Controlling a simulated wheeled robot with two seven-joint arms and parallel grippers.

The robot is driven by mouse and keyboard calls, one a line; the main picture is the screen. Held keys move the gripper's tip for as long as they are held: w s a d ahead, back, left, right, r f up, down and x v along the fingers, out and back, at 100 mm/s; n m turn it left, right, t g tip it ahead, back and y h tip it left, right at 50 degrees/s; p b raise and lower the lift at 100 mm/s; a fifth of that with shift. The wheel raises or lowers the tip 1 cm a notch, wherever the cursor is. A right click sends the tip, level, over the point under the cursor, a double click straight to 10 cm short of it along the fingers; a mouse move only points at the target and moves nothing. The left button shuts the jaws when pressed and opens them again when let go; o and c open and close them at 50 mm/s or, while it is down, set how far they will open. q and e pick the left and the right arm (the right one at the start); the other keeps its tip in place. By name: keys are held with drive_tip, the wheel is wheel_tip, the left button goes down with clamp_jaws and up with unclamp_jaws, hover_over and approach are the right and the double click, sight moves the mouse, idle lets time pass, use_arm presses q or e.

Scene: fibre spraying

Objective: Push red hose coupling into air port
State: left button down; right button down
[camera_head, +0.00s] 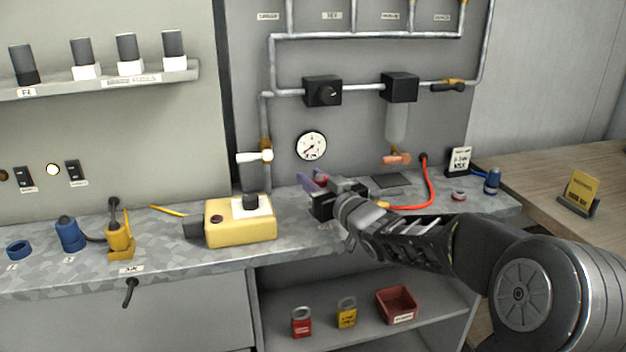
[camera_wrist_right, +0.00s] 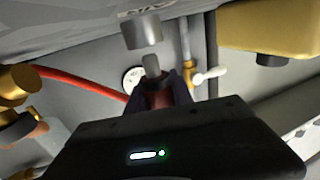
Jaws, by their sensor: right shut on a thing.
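My right gripper (camera_head: 314,183) reaches in from the right over the grey bench, below the round gauge. It is shut on the dark red hose coupling (camera_wrist_right: 158,90), which sits between its fingers in the right wrist view; a bit of red also shows there in the head view. A red hose (camera_head: 429,190) curves from the back panel down to the bench behind my right arm; it also crosses the wrist view (camera_wrist_right: 85,84). A grey metal fitting with a narrow stub (camera_wrist_right: 142,33), possibly the air port, is just beyond the coupling. Contact between them is unclear. My left gripper is out of view.
A yellow box (camera_head: 240,232) stands on the bench left of my gripper. A white-handled valve (camera_head: 256,157) and the gauge (camera_head: 311,146) are on the panel behind.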

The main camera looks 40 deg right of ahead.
drive_tip(key=shift+f+b, duration=1.35)
drive_tip(key=shift+f, duration=0.15)
drive_tip(key=c, duration=1)
unclamp_jaws()
drive_tip(key=shift+c, duration=0.2)
drive_tip(key=s, duration=0.7)
drive_tip(key=shift+s+a+r+p, duration=0.1)
drive_tip(key=shift+s+a+p, duration=0.25)
drive_tip(key=shift+p, duration=0.05)
